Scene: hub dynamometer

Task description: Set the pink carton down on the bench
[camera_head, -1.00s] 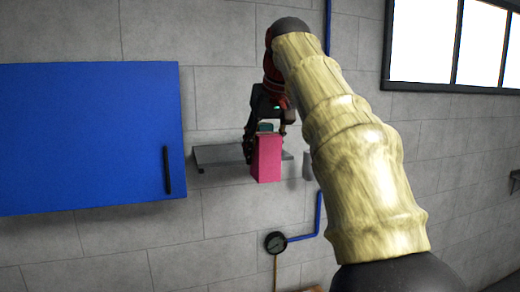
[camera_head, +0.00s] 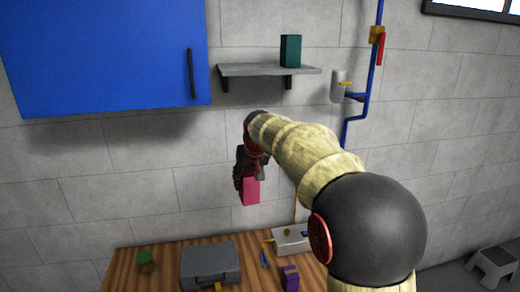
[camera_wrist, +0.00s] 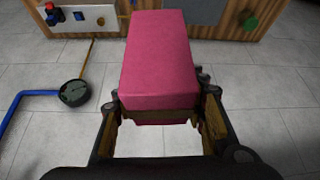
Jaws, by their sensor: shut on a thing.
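The pink carton (camera_head: 250,191) hangs in my gripper (camera_head: 249,176), in front of the wall and above the wooden bench (camera_head: 162,262). In the wrist view the carton (camera_wrist: 160,62) fills the top middle, and the fingers of my gripper (camera_wrist: 158,118) are shut on its two sides. The carton is clear of the bench top. The bench shows at the bottom of the head view, and my arm hides part of its right side.
A wall shelf (camera_head: 262,70) holds a dark green carton (camera_head: 290,50). A blue cabinet (camera_head: 105,55) hangs left. Bare wood shows between the green block and case.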

